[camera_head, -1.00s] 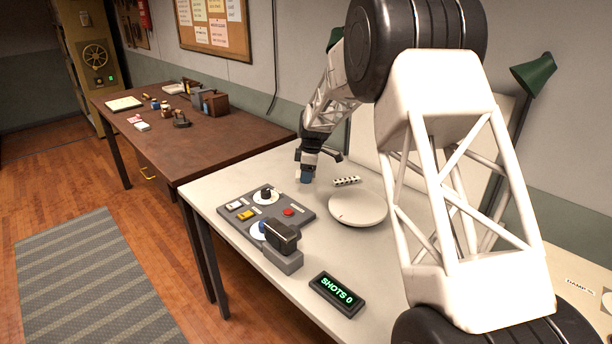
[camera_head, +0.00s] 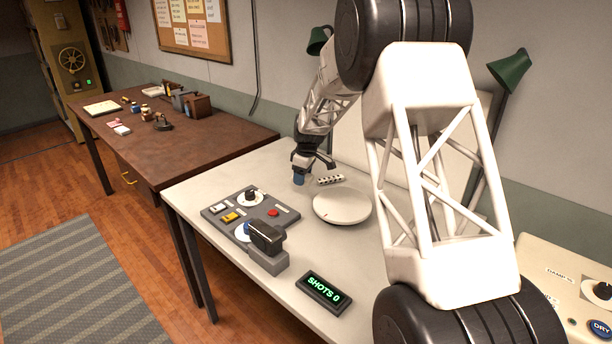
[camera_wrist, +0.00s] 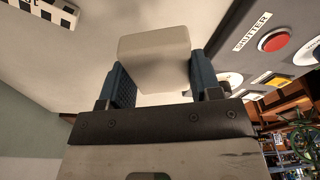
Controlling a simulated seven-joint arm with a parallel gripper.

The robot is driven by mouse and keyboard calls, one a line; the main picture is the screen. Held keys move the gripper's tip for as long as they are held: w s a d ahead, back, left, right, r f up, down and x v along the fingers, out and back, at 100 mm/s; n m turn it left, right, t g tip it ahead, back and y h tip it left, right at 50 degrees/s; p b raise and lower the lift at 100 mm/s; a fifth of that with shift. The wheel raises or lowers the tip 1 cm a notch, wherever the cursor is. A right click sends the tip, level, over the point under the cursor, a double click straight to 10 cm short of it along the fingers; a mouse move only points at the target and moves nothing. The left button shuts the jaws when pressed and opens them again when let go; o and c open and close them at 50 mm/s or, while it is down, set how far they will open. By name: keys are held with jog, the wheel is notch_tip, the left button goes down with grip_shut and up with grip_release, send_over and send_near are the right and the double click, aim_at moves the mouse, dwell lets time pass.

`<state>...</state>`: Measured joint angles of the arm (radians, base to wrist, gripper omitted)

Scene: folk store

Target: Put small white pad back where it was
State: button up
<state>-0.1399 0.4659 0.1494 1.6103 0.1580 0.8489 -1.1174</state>
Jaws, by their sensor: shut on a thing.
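The small white pad (camera_wrist: 155,48) is a pale rounded block held between the two blue fingers of my gripper (camera_wrist: 158,80) in the wrist view. My gripper is shut on it. In the head view my gripper (camera_head: 299,181) hangs over the white table, left of the round white disc and beside the black-and-white marked strip. The pad cannot be made out there. Whether it touches the table is not clear.
The grey control panel (camera_head: 222,212) with a red button (camera_head: 273,212) lies front left of my gripper. The white disc (camera_head: 342,220), marked strip (camera_head: 331,179), dark camera-like device (camera_head: 267,240) and "SHOTS 0" display (camera_head: 324,291) share the table (camera_head: 200,190).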

jog(key=shift+d+f+m+t, duration=0.1)
jog(key=shift+d+f+m, duration=0.15)
jog(key=shift+d+m, duration=0.45)
jog(key=shift+d+f+m+t, duration=0.1)
jog(key=shift+d+f+m, duration=0.15)
jog(key=shift+d+m, duration=0.45)
jog(key=shift+d+f+m+t, duration=0.1)
jog(key=shift+d+f+m, duration=0.15)
jog(key=shift+d+m, duration=0.45)
jog(key=shift+w+a, duration=0.1)
jog(key=shift+w, duration=0.05)
jog(key=shift+w+a+f, duration=0.25)
jog(key=shift+w+a, duration=0.05)
jog(key=shift+w, duration=2.3)
jog(key=shift+w+a+f, duration=0.2)
jog(key=shift+w+a, duration=0.1)
jog(key=shift+w, duration=2.35)
jog(key=shift+w+a+f, duration=0.25)
jog(key=shift+w+a, duration=0.05)
jog(key=shift+w, duration=2.3)
jog(key=shift+f, duration=0.1)
jog(key=shift+f, duration=1.7)
jog(key=shift+f, duration=0.1)
jog(key=o, duration=1.1)
jog(key=shift+c, duration=0.2)
notch_tip(320, 180, up, 12)
jog(key=s+d, duration=0.1)
jog(key=shift+s+d, duration=0.15)
